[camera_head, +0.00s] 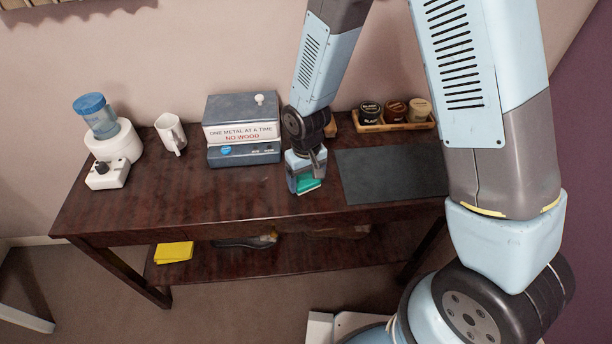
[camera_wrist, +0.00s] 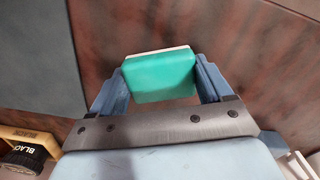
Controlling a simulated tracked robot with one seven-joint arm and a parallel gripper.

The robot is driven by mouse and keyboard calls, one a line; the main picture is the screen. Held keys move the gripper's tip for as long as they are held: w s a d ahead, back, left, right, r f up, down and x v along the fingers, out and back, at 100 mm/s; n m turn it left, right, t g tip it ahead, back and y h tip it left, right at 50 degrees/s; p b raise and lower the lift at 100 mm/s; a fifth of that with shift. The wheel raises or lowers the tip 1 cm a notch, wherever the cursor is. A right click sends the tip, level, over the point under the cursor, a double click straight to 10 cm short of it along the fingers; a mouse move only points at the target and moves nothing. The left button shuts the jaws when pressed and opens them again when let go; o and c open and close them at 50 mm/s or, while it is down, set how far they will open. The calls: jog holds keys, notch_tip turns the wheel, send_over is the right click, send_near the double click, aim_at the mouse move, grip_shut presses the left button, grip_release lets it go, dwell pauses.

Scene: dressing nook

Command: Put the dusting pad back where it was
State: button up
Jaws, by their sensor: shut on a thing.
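The dusting pad is a teal block (camera_wrist: 160,77) with a pale edge, held between the two fingers in the wrist view. In the head view the teal pad (camera_head: 308,185) shows low at my gripper, over the dark wood table top (camera_head: 240,187). My gripper (camera_head: 305,181) is shut on the pad, just left of the dark grey mat (camera_head: 392,174). The wrist view shows my gripper (camera_wrist: 160,80) with a finger on each side of the pad. I cannot tell whether the pad touches the table.
A grey box with a sign (camera_head: 242,132) stands left of my gripper. A white mug (camera_head: 171,133) and a white device with a blue-lidded jar (camera_head: 113,140) are further left. A wooden tray of jars (camera_head: 394,123) stands behind the mat. A yellow cloth (camera_head: 174,252) lies on the lower shelf.

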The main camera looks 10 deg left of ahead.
aim_at(306, 179)
jog(key=shift+f, duration=0.1)
jog(key=o, duration=0.9)
notch_tip(306, 179, up, 12)
jog(key=shift+r, duration=0.15)
dwell(0.3)
